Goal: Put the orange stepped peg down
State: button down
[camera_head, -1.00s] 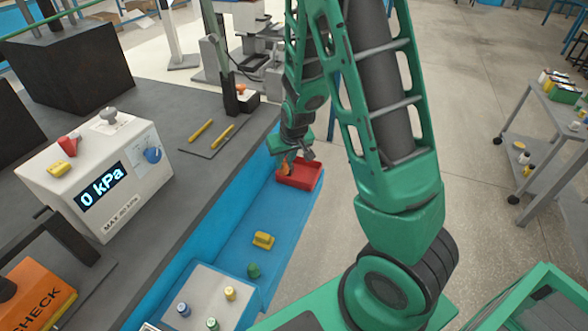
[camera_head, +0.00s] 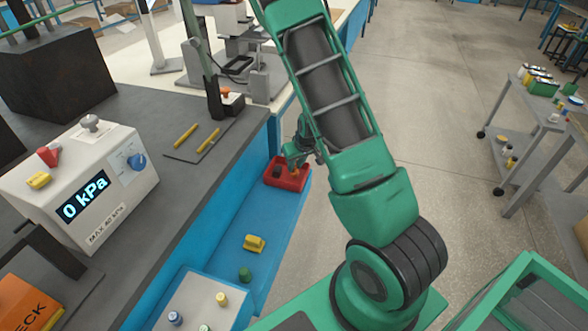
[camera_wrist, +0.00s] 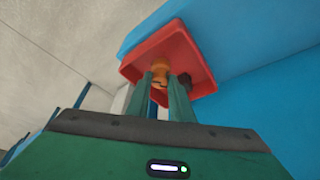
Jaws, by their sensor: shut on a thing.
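The orange stepped peg (camera_wrist: 160,68) shows in the wrist view between the fingertips of my gripper (camera_wrist: 162,82), which is shut on it. Behind it in that view is the red tray (camera_wrist: 192,58); I cannot tell whether the peg touches the tray. In the head view the red tray (camera_head: 288,185) sits at the far end of the blue shelf, and my gripper (camera_head: 294,164) is at its back edge. The peg is hidden there, behind my gripper and arm.
A dark object (camera_head: 277,172) lies in the tray's left part. On the blue shelf (camera_head: 232,218) stand a yellow block (camera_head: 254,243) and a green piece (camera_head: 245,274). The dark bench (camera_head: 180,205) rises to the left. Open floor lies to the right.

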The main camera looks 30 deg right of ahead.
jog(key=shift+f, duration=0.85)
jog(key=c, duration=1.6)
grip_release()
jog(key=shift+f, duration=0.15)
jog(key=shift+o, duration=0.2)
jog(key=d+v, duration=0.1)
jog(key=v, duration=1.1)
jog(key=s+a+r+m+g, duration=0.1)
jog(key=s+r, duration=0.5)
jog(key=s, duration=0.4)
jog(key=s+a+r+m+g, duration=0.2)
jog(key=s+r, duration=0.5)
jog(key=s, duration=0.3)
jog(key=s+a+r+m+g, duration=0.1)
jog(key=s+a+r+m, duration=0.1)
jog(key=s+r, duration=0.4)
jog(key=s, duration=0.5)
jog(key=shift+r+g+y, duration=0.3)
jog(key=shift+r+y, duration=0.05)
jog(key=shift+y, duration=0.05)
jog(key=shift+s+a, duration=0.1)
